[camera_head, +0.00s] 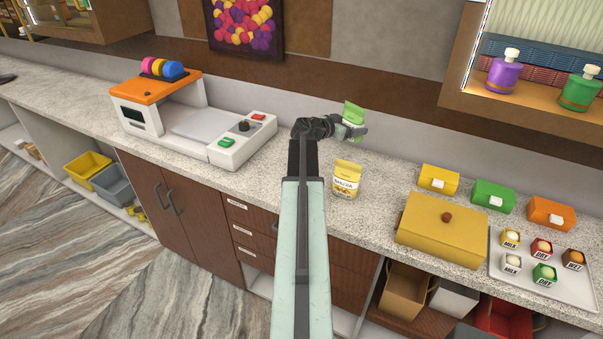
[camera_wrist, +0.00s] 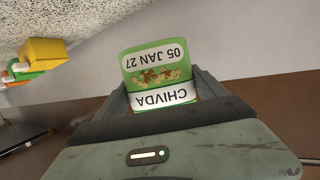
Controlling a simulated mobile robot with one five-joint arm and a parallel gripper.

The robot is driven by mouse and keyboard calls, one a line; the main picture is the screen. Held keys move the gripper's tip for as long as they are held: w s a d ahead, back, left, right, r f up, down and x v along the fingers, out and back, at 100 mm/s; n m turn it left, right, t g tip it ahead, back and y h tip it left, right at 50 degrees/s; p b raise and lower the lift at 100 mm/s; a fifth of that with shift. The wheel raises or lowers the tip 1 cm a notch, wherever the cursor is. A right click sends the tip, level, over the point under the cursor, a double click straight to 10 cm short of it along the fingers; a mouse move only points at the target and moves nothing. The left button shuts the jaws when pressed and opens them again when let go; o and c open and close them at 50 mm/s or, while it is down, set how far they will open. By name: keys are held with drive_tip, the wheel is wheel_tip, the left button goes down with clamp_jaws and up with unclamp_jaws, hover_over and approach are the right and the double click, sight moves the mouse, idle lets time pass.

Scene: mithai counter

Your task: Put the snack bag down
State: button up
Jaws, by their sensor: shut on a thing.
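A green snack bag (camera_head: 354,113) with a white band is held in my gripper (camera_head: 352,130) above the back of the counter, near the wall. In the wrist view the green bag (camera_wrist: 160,72) shows between the jaws, with upside-down labels "CHIVDA" and "05 JAN 27". My gripper is shut on it. The bag's lower part is hidden by the jaws. A yellow snack bag (camera_head: 346,178) stands upright on the speckled counter (camera_head: 376,200), in front and just right of my arm.
An orange and white machine (camera_head: 190,117) stands left of my arm. A yellow box (camera_head: 442,230), small yellow, green and orange boxes, and a tray (camera_head: 562,285) of labelled cups are at right. Bare counter lies between the yellow bag and the boxes.

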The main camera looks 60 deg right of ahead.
drive_tip(key=shift+f, duration=0.15)
drive_tip(key=f+b, duration=0.6)
drive_tip(key=shift+w+f, duration=0.15)
drive_tip(key=shift+w, duration=0.05)
wheel_tip(320, 180, down, 4)
drive_tip(key=b, duration=0.4)
drive_tip(key=shift+r, duration=0.35)
drive_tip(key=shift+f, duration=0.2)
drive_tip(key=o, duration=1.7)
drive_tip(key=shift+r, duration=0.3)
drive_tip(key=p+v, duration=0.3)
drive_tip(key=v, duration=0.9)
drive_tip(key=shift+s+f+p, duration=0.1)
drive_tip(key=shift+p, duration=0.3)
